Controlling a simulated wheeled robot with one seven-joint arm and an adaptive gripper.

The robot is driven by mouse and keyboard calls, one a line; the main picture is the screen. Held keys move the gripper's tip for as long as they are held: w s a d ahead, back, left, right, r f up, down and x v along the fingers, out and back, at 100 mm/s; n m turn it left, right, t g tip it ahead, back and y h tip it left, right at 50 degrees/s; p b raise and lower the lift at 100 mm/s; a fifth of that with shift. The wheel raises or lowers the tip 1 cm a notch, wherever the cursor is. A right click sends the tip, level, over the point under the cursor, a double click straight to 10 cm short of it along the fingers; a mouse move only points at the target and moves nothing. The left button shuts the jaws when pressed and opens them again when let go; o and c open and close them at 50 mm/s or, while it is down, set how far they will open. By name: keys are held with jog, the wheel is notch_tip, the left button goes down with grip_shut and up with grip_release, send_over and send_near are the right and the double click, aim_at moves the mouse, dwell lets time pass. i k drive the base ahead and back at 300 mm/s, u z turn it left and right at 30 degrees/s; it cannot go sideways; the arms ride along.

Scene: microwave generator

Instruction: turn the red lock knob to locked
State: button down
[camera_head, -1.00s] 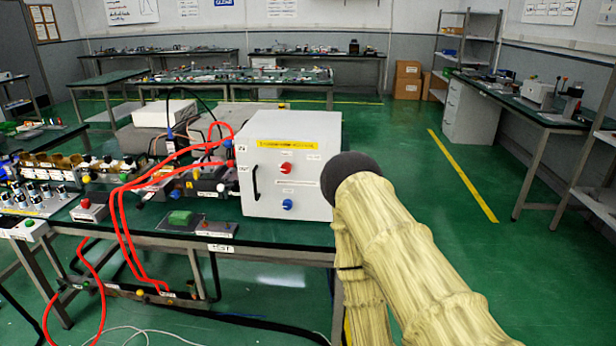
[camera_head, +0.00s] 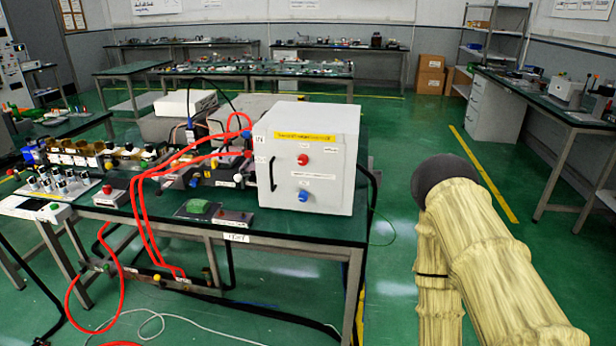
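The red knob (camera_head: 302,159) is on the front panel of a white box (camera_head: 330,180), in its upper middle part. It is too small here to tell which way it is turned. A blue knob (camera_head: 304,196) sits below it on the same panel. A black handle (camera_head: 272,173) is on the panel's left side. My arm, with a pale ribbed cover, rises at the lower right of the view, clear of the box. My gripper is not in view.
The box stands at the right end of a dark green bench (camera_head: 346,228). Red cables (camera_head: 143,214) run from the box's left side over the bench edge. Open green floor lies right of the bench.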

aim_at(302, 160)
jog(key=u, duration=0.05)
jog(key=k, duration=0.5)
jog(key=u, duration=1.5)
jog(key=i, duration=0.9)
jog(key=z, duration=1.35)
